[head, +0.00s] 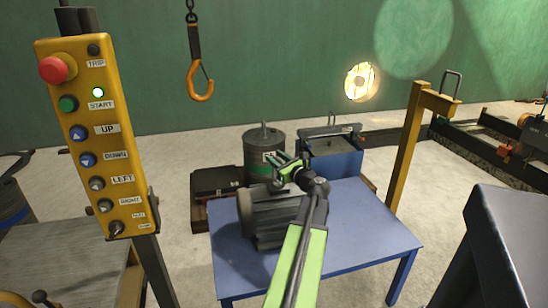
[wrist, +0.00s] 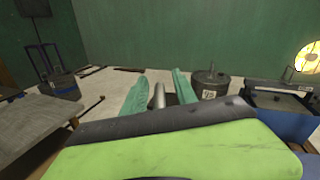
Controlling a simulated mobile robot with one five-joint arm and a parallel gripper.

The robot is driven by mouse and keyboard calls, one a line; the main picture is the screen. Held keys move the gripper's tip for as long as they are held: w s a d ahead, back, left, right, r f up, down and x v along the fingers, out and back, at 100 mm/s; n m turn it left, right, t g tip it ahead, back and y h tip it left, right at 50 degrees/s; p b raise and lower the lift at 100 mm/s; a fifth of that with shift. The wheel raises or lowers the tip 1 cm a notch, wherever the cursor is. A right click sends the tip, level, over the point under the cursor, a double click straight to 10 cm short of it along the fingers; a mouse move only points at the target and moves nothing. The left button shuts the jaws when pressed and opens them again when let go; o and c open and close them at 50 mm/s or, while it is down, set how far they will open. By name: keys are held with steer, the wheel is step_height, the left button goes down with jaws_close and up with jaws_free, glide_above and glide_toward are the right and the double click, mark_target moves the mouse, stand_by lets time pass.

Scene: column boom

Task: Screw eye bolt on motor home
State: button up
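A grey finned motor (head: 268,222) lies on the blue table (head: 385,232), partly hidden by my arm. My gripper (head: 281,162) is above the motor's far side in the head view. Its two teal fingers point away in the wrist view (wrist: 158,85), with a clear gap between them. A short grey metal piece (wrist: 158,97) shows between the fingers; I cannot tell whether it is an eye bolt or part of something behind. No eye bolt can be made out for certain in the head view. My own green arm link hides the lower wrist view.
An orange crane hook (head: 201,82) hangs at the upper left. A yellow button pendant (head: 92,135) stands at left. Behind the table are a grey drum (head: 264,145), a dark case (head: 217,181), a blue toolbox (head: 333,160) and a yellow post (head: 407,150).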

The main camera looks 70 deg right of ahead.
steer(key=shift+x, duration=0.85)
jaws_close()
steer(key=m+g+h, duration=0.2)
steer(key=h, duration=0.1)
steer(key=shift+s+d+m+g, duration=0.15)
steer(key=shift+m+g, duration=0.25)
steer(key=shift+s+d+m+g+h, duration=0.15)
steer(key=shift+m+g+h, duration=0.3)
steer(key=shift+g+h, duration=0.1)
steer(key=shift+s+d+m+g+h, duration=0.15)
steer(key=shift+d+m+g+h, duration=0.05)
steer(key=shift+m+g+h, duration=0.3)
